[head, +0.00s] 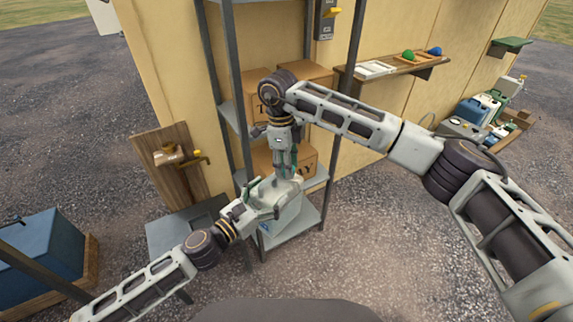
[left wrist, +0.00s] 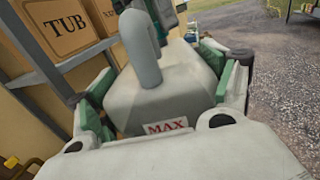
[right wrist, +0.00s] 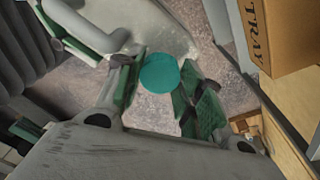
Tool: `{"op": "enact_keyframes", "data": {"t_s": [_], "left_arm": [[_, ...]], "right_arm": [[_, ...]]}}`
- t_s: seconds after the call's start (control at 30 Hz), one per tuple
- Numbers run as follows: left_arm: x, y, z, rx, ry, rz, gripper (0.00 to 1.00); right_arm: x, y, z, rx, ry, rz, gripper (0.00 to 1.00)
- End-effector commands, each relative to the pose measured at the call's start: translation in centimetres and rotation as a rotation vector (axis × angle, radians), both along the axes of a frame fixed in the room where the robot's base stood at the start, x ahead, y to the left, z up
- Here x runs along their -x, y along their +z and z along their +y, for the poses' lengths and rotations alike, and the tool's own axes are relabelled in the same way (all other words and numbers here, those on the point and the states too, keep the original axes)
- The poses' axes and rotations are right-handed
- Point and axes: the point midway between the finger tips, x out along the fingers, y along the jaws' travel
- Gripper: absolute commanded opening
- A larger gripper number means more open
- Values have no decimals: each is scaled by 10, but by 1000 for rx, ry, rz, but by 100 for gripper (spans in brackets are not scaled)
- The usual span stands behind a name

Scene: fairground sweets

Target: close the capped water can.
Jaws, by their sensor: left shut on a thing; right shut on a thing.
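The pale grey water can (head: 286,215) is by the lower shelf, with its handle (left wrist: 142,50) and a red MAX label (left wrist: 167,127) showing in the left wrist view. My left gripper (head: 264,198) is shut on the can, its green-padded fingers on either side of the body. My right gripper (head: 285,170) points down close above the can and is shut on a round teal cap (right wrist: 158,73). In the right wrist view gravel shows around the cap, and part of the can (right wrist: 135,18) is at the upper left. The can's opening is not clearly visible.
A grey metal rack (head: 232,115) with cardboard boxes (head: 305,72) stands right behind the can. A brass tap (head: 183,157) on a wooden board is at the left. A blue bin (head: 38,258) is at the lower left. A wall shelf (head: 390,68) is at the right.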

Motion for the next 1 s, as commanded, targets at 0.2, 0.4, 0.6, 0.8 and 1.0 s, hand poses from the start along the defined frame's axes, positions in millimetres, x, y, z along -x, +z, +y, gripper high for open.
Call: {"op": "enact_keyframes", "data": {"t_s": [0.2,0.4,0.6,0.8,1.0], "left_arm": [[3,4,-4,5,-12,-6,9],[3,4,-4,5,-12,-6,9],[3,4,-4,5,-12,-6,9],[3,4,-4,5,-12,-5,9],[3,4,-4,5,-12,-5,9]], "right_arm": [[-3,2,0,0,-184,-1,26],[-3,2,0,5,-351,2,26],[-4,1,-1,11,-517,6,26],[-4,1,-2,15,-683,11,26],[-5,1,-3,20,-848,15,26]]}}
